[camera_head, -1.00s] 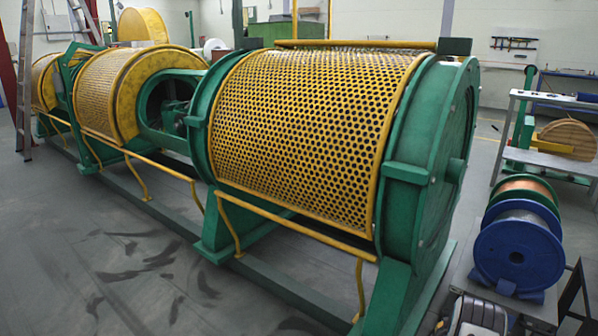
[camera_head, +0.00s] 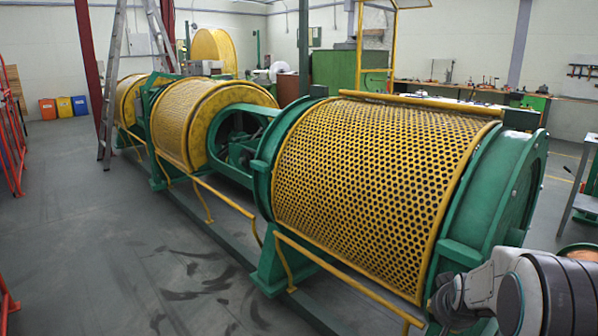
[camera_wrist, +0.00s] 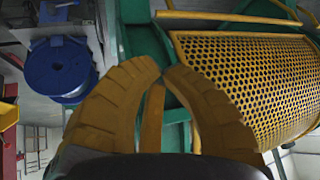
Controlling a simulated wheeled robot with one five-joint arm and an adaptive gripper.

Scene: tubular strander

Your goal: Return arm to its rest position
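My arm (camera_head: 530,290) shows at the lower right of the head view, in front of the strander's near green end. My gripper (camera_wrist: 161,70) is in the wrist view, with two brown ribbed fingers curving in until their tips meet or almost meet. Nothing is visibly held. The strander's yellow perforated drum guard (camera_head: 380,190) fills the middle and right of the head view. The guard also lies to the right of the fingers in the wrist view (camera_wrist: 255,85).
A blue spool (camera_wrist: 58,68) is left of the fingers in the wrist view. Yellow rails (camera_head: 325,263) run along the strander's base. A ladder (camera_head: 112,85) stands at the back left. Grey floor (camera_head: 90,230) is open on the left, with red racks at the edge.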

